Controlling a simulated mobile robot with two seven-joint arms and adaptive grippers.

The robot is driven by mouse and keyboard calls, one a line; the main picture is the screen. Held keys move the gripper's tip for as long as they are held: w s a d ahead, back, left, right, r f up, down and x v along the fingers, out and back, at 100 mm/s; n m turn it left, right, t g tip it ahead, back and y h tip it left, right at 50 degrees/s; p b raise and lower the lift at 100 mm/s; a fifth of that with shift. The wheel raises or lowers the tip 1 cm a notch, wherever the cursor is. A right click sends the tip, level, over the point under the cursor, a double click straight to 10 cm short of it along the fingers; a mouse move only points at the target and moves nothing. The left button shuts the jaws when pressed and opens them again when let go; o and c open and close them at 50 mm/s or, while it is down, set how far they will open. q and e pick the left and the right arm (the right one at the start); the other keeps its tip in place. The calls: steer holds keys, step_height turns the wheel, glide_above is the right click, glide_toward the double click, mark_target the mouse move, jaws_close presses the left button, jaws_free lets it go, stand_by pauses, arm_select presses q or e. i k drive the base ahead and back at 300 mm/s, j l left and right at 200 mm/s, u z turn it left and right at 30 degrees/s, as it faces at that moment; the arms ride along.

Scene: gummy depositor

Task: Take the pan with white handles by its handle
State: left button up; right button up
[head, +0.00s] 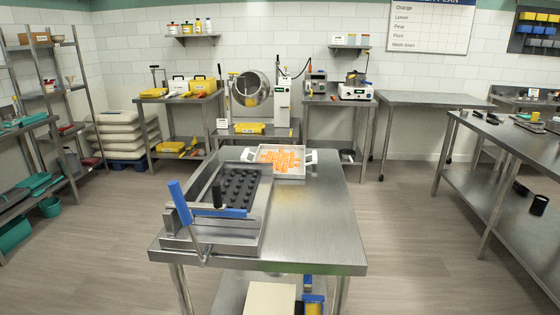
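The pan with white handles (301,176) sits on the far end of the steel table in the middle. It is a shallow, pale rectangular pan with orange pieces (280,158) in it. One white handle (249,154) is at its left end and another white handle (311,157) at its right end. The near left part of the pan is close to the depositor frame; I cannot tell whether they touch. Neither of my grippers is in view.
The depositor (240,188), a steel frame with a dark studded plate and blue levers (180,202), fills the table's left side. The steel table top (315,215) is clear on the right. Another steel table (505,150) stands at the right, with open floor between.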

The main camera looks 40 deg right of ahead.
mark_target(289, 162)
steer(key=l, duration=0.45)
steer(key=k+l+u, duration=0.1)
steer(key=l, duration=0.35)
steer(key=l+u, duration=0.1)
steer(key=l, duration=0.3)
steer(key=k+l+u, duration=0.15)
steer(key=l, duration=0.25)
steer(key=l+u, duration=0.1)
steer(key=l, duration=0.35)
steer(key=k+l+u, duration=0.15)
steer(key=l, duration=0.25)
steer(key=l+u, duration=0.1)
steer(key=l, duration=0.3)
steer(key=k+l+u, duration=0.1)
steer(key=l, duration=0.25)
steer(key=k+l+u, duration=0.15)
steer(key=l, duration=0.25)
